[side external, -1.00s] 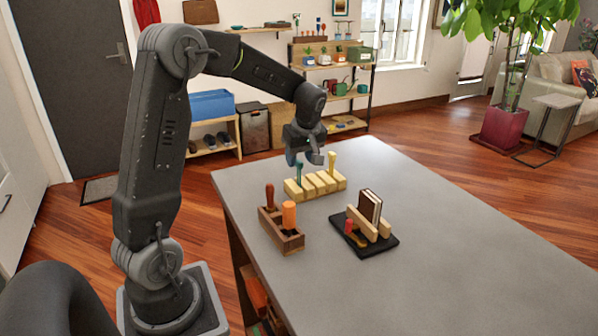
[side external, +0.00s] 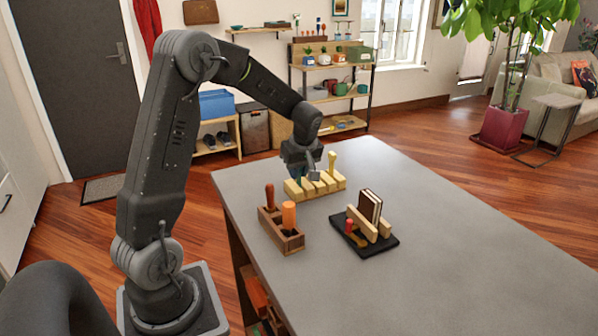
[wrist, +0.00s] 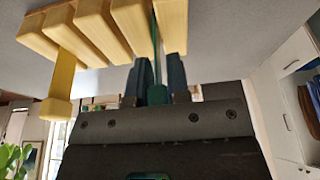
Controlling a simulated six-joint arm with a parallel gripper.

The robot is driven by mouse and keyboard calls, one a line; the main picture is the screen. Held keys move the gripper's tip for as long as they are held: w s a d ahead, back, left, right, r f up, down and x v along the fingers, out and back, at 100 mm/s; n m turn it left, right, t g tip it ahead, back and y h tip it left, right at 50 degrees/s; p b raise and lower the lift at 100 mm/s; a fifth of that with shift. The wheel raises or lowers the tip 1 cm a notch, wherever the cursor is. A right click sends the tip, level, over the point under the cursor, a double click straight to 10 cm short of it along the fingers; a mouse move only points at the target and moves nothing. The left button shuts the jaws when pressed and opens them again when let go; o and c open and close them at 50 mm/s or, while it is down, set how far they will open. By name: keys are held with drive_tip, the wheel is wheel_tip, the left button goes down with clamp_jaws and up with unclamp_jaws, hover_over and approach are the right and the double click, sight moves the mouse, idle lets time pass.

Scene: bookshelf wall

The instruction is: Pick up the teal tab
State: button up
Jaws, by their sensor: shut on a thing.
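The teal tab (wrist: 157,94) is upright between my gripper's two fingers (wrist: 155,66) in the wrist view, and they are shut on it. Its thin shaft runs to the end of the pale yellow slotted rack (wrist: 93,33). In the side view my gripper (side external: 306,176) is low over the left part of the rack (side external: 325,187). Only a sliver of the teal tab (side external: 299,181) shows there, the rest hidden by the gripper. I cannot tell whether its lower end is still in the slot.
A yellow tab (side external: 332,163) stands in the rack beside my gripper. In front are a wooden box (side external: 291,243) with red and orange handles and a black stand (side external: 380,246) with brown books. The grey table's right side is clear.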

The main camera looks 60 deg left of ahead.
clamp_jaws()
drive_tip(key=shift+r, duration=0.4)
wheel_tip(320, 180, up, 4)
drive_tip(key=shift+f, duration=0.15)
drive_tip(key=s+a+r, duration=0.6)
drive_tip(key=s, duration=0.3)
drive_tip(key=w+d+r, duration=0.2)
drive_tip(key=w+d, duration=0.6)
drive_tip(key=d, duration=0.5)
drive_tip(key=w+d+r, duration=0.2)
drive_tip(key=w+d, duration=0.6)
drive_tip(key=d, duration=0.6)
drive_tip(key=shift+d+r, duration=0.15)
